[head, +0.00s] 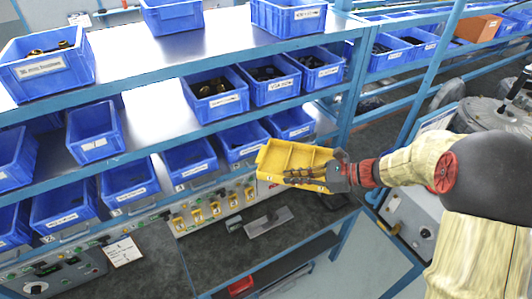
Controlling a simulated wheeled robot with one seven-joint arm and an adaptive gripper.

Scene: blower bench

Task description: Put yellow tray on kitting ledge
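The yellow tray (283,158) is in the middle of the head view, in front of the shelf rack and above the dark bench top. It has dividers, and no parts show inside it. My gripper (325,176) is at the tray's right end, its dark fingers over the near right edge. It looks closed on the tray, which appears held up in the air. The near finger hides part of the tray's wall. I cannot tell which surface is the kitting ledge.
Blue bins (222,98) line the shelves behind and beside the tray. A panel with yellow switches (214,208) sits below. A flat grey tool (268,221) lies on the dark bench top (215,258). A grey machine (415,215) stands at the right.

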